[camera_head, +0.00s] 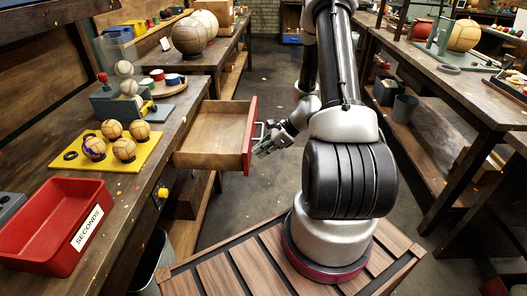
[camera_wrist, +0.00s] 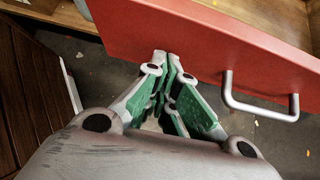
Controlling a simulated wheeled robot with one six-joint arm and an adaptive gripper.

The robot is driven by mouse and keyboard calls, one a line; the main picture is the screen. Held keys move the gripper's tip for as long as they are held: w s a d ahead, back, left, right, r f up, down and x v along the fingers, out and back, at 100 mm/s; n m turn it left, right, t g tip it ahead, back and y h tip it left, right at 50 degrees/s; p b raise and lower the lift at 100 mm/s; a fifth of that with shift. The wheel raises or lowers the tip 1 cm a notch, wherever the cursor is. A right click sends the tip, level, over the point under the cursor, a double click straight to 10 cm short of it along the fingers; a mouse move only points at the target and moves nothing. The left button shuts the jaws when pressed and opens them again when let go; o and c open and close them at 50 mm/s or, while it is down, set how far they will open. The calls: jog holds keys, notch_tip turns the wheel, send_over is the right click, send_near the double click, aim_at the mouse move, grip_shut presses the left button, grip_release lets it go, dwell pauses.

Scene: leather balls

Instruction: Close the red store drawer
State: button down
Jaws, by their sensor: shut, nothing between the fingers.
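The red-fronted drawer (camera_head: 249,136) stands pulled out from the left workbench in the head view. Its wooden inside (camera_head: 213,128) looks empty. Its red front (camera_wrist: 205,38) and metal handle (camera_wrist: 262,108) show large in the wrist view. My gripper (camera_head: 262,149) is shut and empty, just outside the drawer front by the handle. In the wrist view my gripper's fingertips (camera_wrist: 167,60) are together, close to the red front and left of the handle. I cannot tell whether they touch the front.
The left bench holds a red bin (camera_head: 40,222) marked SECONDS and a yellow tray (camera_head: 105,152) with several leather balls. A bucket (camera_head: 152,258) stands below. The right bench (camera_head: 440,90) lies beyond my arm. The floor in the middle aisle is mostly clear.

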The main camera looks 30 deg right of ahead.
jog(key=w+a, duration=0.5)
jog(key=a, duration=0.2)
jog(key=w+a, duration=0.4)
jog(key=a, duration=0.3)
jog(key=w+a, duration=0.5)
jog(key=a, duration=0.2)
jog(key=shift+w+a, duration=0.3)
jog(key=shift+a, duration=0.05)
jog(key=shift+w+a+r, duration=0.1)
jog(key=shift+w+a, duration=0.05)
jog(key=shift+a, duration=0.05)
